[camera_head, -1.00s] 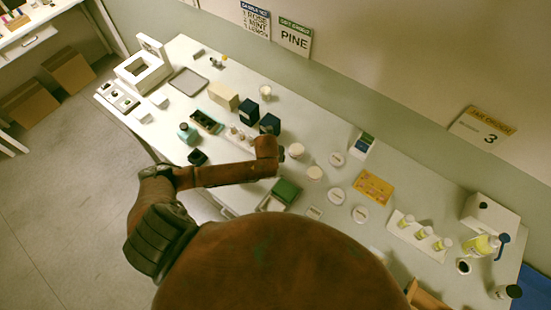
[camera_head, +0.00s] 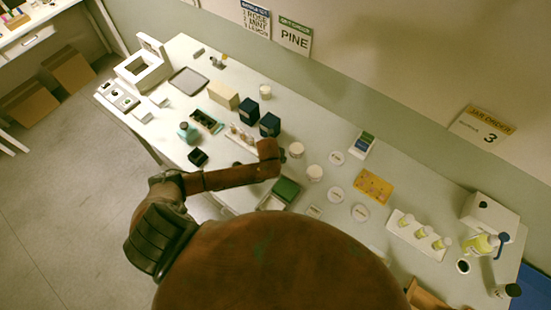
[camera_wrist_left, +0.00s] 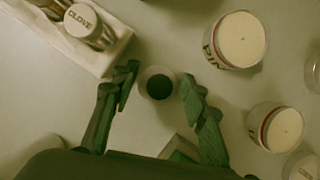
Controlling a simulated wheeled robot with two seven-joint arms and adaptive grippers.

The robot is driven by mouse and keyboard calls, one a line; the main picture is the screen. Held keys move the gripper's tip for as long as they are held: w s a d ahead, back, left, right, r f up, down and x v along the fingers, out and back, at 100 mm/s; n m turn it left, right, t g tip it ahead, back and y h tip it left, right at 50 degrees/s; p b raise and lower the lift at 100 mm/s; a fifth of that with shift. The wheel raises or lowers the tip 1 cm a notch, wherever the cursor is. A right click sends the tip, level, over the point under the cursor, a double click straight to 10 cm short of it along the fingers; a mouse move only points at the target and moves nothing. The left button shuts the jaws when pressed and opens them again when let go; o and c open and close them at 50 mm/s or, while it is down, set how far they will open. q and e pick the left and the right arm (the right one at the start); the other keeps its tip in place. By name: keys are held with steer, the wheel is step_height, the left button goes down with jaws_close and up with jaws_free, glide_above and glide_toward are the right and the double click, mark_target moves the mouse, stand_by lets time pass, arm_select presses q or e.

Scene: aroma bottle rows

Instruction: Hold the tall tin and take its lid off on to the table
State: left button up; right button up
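My left gripper (camera_wrist_left: 160,90) is open in the left wrist view, one finger on each side of a small round pale thing with a dark round top (camera_wrist_left: 158,85). Narrow gaps seem to show between it and the fingers. I see it from above, so I cannot tell its height or whether it is the tall tin. In the head view my left arm hides it. Two round white containers with pale tops stand to the right, one lettered PI (camera_wrist_left: 236,40) and one nearer (camera_wrist_left: 277,127); they also show in the head view (camera_head: 295,150) (camera_head: 314,173). My right gripper is not seen.
A white rack (camera_wrist_left: 75,50) with vials marked CLOVE is left of the gripper. A green box (camera_head: 286,189) is close on the near side. Dark boxes (camera_head: 269,124) stand behind.

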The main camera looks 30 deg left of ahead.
arm_select(q)
steer(key=shift+o, duration=1.3)
steer(key=shift+r, duration=0.1)
steer(key=v, duration=1.2)
